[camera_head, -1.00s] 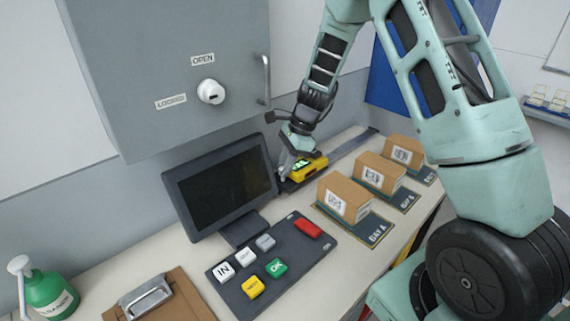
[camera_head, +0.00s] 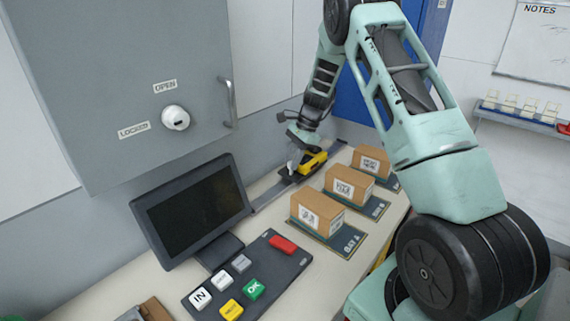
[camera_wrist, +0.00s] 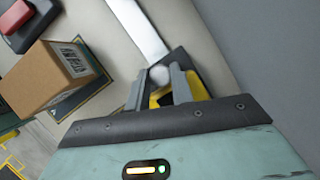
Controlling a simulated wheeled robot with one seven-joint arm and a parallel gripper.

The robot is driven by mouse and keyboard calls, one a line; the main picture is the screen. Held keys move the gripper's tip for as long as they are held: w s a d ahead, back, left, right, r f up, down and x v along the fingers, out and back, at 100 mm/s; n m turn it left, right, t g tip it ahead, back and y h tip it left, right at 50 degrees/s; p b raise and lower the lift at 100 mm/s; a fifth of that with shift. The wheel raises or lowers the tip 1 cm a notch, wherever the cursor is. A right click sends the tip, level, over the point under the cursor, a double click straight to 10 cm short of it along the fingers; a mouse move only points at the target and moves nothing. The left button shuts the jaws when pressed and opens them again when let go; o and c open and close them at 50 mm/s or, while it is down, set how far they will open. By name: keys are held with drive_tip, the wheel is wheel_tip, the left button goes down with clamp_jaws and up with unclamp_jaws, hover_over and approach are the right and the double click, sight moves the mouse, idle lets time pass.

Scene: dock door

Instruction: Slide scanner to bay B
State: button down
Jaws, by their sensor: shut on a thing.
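The yellow and black scanner (camera_head: 314,161) sits on a narrow rail (camera_head: 265,198) along the back of the counter. My gripper (camera_head: 297,160) is shut on the scanner's pale upright handle; the exact contact is partly hidden in the head view. In the wrist view my gripper (camera_wrist: 163,90) has its fingers on either side of a pale round knob, with yellow scanner parts (camera_wrist: 195,86) behind. Bay A (camera_head: 345,240), bay B (camera_head: 376,207) and bay C are dark plates, each bearing a cardboard box. The scanner stands roughly across from the middle box, at bay B.
A dark screen (camera_head: 192,208) and a button panel (camera_head: 275,268) with a red button stand to the left. A grey cabinet (camera_head: 110,80) hangs above. More rail (camera_head: 339,144) runs clear beyond the scanner.

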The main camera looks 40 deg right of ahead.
sight(311, 160)
drive_tip(key=shift+d, duration=0.15)
drive_tip(key=c, duration=1.5)
unclamp_jaws()
drive_tip(key=b+v, duration=0.4)
drive_tip(key=v, duration=1.3)
drive_tip(key=shift+w+r, duration=0.1)
drive_tip(key=shift+r, duration=0.15)
